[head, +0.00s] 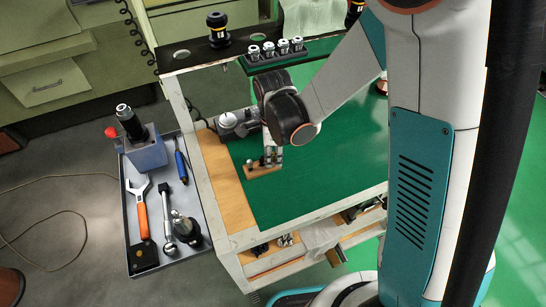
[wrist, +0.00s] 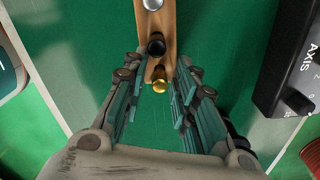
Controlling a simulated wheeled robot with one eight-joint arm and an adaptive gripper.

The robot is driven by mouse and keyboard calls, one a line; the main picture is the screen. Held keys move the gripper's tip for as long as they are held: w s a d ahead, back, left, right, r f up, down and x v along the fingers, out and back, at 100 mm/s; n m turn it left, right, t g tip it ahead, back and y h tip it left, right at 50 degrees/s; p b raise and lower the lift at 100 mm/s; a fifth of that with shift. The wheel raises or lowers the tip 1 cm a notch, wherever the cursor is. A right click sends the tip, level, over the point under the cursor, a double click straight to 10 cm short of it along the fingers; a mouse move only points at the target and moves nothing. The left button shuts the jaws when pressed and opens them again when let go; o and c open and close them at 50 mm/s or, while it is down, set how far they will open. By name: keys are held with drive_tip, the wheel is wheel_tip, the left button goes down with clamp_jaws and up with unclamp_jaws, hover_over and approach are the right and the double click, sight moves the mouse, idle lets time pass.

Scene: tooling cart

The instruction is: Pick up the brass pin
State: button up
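The brass pin (wrist: 160,80) stands at the near end of a narrow wooden block (wrist: 169,25) in the wrist view. A black pin (wrist: 156,47) and a silver pin (wrist: 152,4) stand in the same block beyond it. My gripper (wrist: 168,88) is open, with one finger to each side of the brass pin; I cannot tell whether either touches it. In the head view, my gripper (head: 270,158) is low over the green mat, at the wooden block (head: 258,171). The brass pin is too small to make out there.
A black box marked AXIS (wrist: 290,65) lies right of the gripper in the wrist view. In the head view, a grey metal device (head: 238,123) stands left of my arm, and a black rack of holders (head: 275,57) is behind. The green mat (head: 310,190) is mostly clear in front.

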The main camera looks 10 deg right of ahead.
clamp_jaws()
wheel_tip(320, 180, up, 20)
drive_tip(key=p, duration=1.3)
